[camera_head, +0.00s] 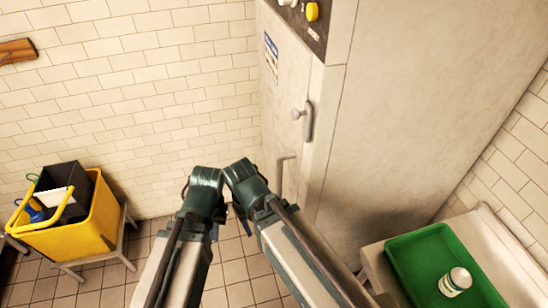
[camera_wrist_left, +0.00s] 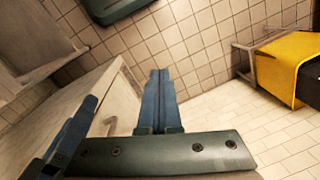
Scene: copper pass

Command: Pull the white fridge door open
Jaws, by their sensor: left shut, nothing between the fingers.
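The white fridge (camera_head: 400,110) stands right of centre in the head view. Its door (camera_head: 287,95) faces left and looks closed. A grey latch (camera_head: 306,120) sits at the door's edge, with a bar handle (camera_head: 281,170) lower down. In the left wrist view the door (camera_wrist_left: 123,98) shows left of my fingers. My left gripper (camera_wrist_left: 158,72) is shut and empty, its blue fingers together, apart from the handle as far as I can tell. Another blue finger part (camera_wrist_left: 78,125) at the left of that view may be my right gripper; its jaws are unclear.
A yellow bucket (camera_head: 85,235) with cleaning things stands on a stool at the left. A green tray (camera_head: 420,268) with a small jar (camera_head: 455,281) rests on a low surface at right. Tiled floor (camera_head: 235,270) is free between the bucket and fridge.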

